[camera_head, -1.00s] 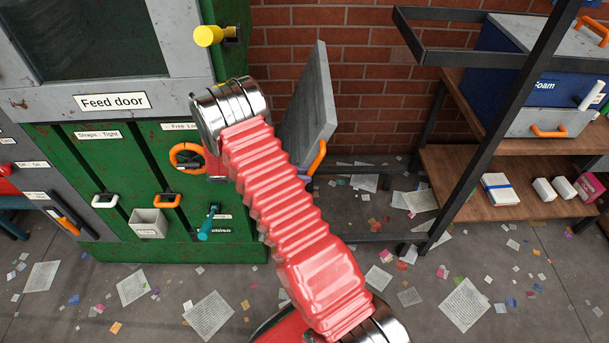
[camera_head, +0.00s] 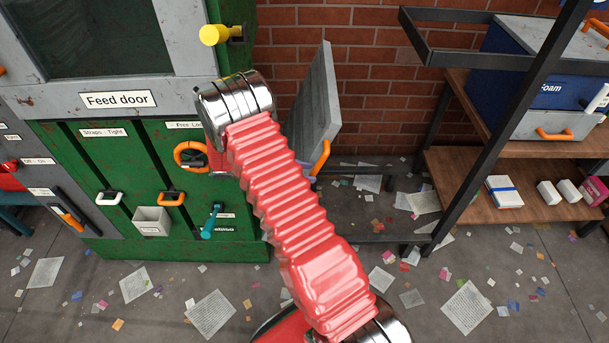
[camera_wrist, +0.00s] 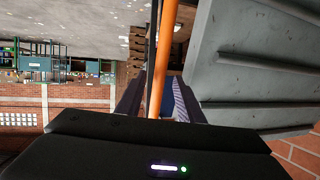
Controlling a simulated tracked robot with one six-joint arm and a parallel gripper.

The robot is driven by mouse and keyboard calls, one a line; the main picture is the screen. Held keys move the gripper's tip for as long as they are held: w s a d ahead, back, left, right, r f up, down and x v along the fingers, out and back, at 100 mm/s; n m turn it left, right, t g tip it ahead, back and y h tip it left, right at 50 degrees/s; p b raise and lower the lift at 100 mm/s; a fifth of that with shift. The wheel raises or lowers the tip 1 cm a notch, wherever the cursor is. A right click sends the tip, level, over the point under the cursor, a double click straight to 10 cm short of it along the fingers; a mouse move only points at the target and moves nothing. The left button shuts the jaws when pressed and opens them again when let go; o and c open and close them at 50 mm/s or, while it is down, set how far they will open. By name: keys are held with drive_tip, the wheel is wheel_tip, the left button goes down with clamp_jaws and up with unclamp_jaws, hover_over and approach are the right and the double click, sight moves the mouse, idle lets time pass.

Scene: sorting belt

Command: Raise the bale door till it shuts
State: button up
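The bale door (camera_head: 316,100) is a grey ribbed metal slab at the right side of the green machine. It stands tilted out, apart from the machine. Its orange handle (camera_head: 321,158) shows at its lower right edge. In the wrist view the door (camera_wrist: 255,60) fills the upper right, and the orange handle (camera_wrist: 163,75) runs between the black fingers of my gripper (camera_wrist: 160,100). The fingers are apart, with background visible beside the handle, so it appears not clamped.
The green machine (camera_head: 130,230) carries a "Feed door" label, a yellow knob (camera_head: 213,35), orange and white handles and a teal lever (camera_head: 212,220). A wooden shelf (camera_head: 500,170) with a dark metal frame stands at the right. Paper scraps litter the open floor in front.

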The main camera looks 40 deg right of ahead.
wheel_tip(320, 180, up, 8)
drive_tip(key=shift+r, duration=0.15)
idle(0.3)
drive_tip(key=shift+c, duration=0.6)
